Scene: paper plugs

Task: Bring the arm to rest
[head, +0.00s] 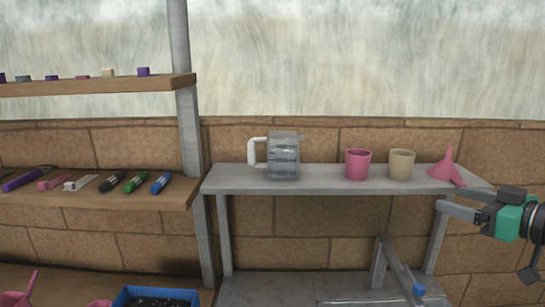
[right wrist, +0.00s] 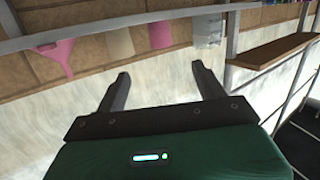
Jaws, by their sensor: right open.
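My right gripper (head: 447,201) comes in from the right edge in the head view, at the right end of the grey shelf. It is green and dark, with its fingers pointing left. In the right wrist view its two fingers (right wrist: 162,85) stand apart with nothing between them. The shelf items appear upside down beyond the fingertips there. My left gripper is not in view.
The grey shelf (head: 320,187) holds a clear pitcher (head: 284,158), a pink cup (head: 358,164), a beige cup (head: 401,164) and a pink funnel (head: 447,167). The funnel is closest to my right gripper. Markers lie on the wooden shelf (head: 100,195) at left. A blue bin (head: 125,298) stands below.

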